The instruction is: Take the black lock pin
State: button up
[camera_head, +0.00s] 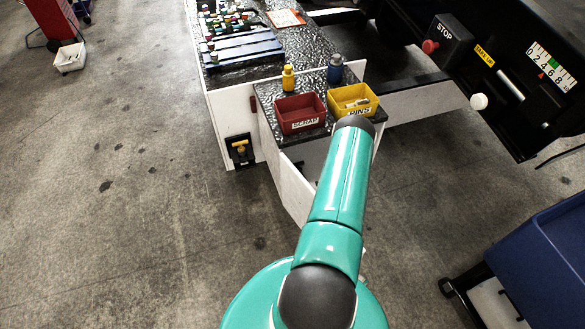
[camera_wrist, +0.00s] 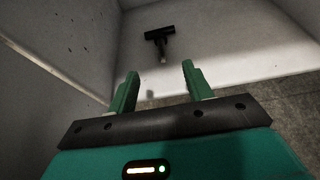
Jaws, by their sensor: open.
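The black lock pin (camera_wrist: 160,37) shows in the wrist view as a T shape, with a dark crossbar and a short stem ending in a paler tip. It is on a pale grey panel inside a walled space, and I cannot tell whether it lies loose or is fixed there. My gripper (camera_wrist: 159,70) is open, with its two green fingers apart and nothing between them. The pin is beyond the fingertips, roughly in line with the gap, and does not touch them. In the head view my arm hides the gripper, and I do not see the pin.
A red SCRAP bin (camera_head: 300,113) and a yellow PINS bin (camera_head: 352,100) stand on the bench (camera_head: 266,92) above white panels. A yellow bottle (camera_head: 288,80) and a blue bottle (camera_head: 335,70) stand behind them. Pale walls flank the pin. Open floor lies left.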

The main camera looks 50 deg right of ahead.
jog(key=x, duration=1.2)
jog(key=shift+w+d, duration=0.25)
jog(key=shift+w, duration=0.05)
jog(key=c, duration=1)
grip_shut()
